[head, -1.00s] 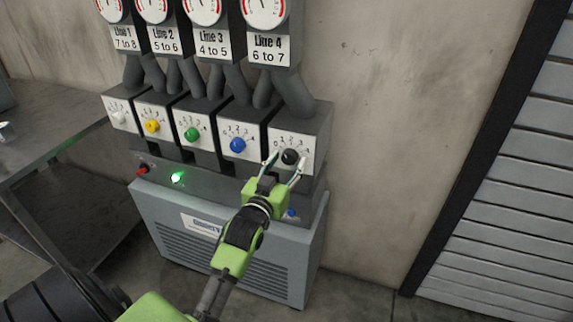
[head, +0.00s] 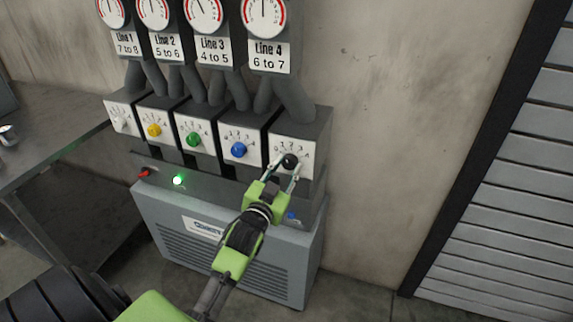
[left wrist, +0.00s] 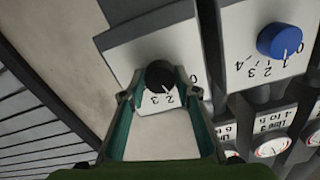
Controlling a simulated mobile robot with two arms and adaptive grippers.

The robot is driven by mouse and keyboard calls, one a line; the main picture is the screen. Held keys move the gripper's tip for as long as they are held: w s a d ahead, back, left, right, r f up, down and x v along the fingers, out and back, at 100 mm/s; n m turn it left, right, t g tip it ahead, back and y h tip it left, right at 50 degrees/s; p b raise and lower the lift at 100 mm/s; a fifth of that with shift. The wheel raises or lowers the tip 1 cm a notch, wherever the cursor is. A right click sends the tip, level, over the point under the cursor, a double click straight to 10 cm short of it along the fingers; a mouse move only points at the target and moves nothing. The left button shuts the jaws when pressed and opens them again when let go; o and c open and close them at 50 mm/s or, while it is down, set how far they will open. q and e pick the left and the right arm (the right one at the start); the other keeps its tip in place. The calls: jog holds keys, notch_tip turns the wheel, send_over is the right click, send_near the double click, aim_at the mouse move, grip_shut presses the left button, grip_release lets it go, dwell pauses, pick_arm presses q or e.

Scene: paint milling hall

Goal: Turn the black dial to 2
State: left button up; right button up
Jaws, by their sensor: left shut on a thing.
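The black dial (head: 290,161) is on the rightmost white-faced box of the panel, under the Line 4 gauge. It also shows in the left wrist view (left wrist: 159,75), where the picture is upside down. My left gripper (head: 287,168) is shut on this dial, one finger on each side. My right gripper is not in view.
A blue dial (head: 239,150), green dial (head: 193,139), yellow dial (head: 154,130) and white dial (head: 121,122) are to the left. A lit green light (head: 178,180) and red knob (head: 144,174) sit below. A metal table (head: 50,150) stands at left.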

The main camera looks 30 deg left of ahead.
pick_arm(q)
jog(key=shift+m+p, duration=0.6)
jog(key=shift+m, duration=0.8)
jog(key=o, duration=1.1)
jog(key=v, duration=1.2)
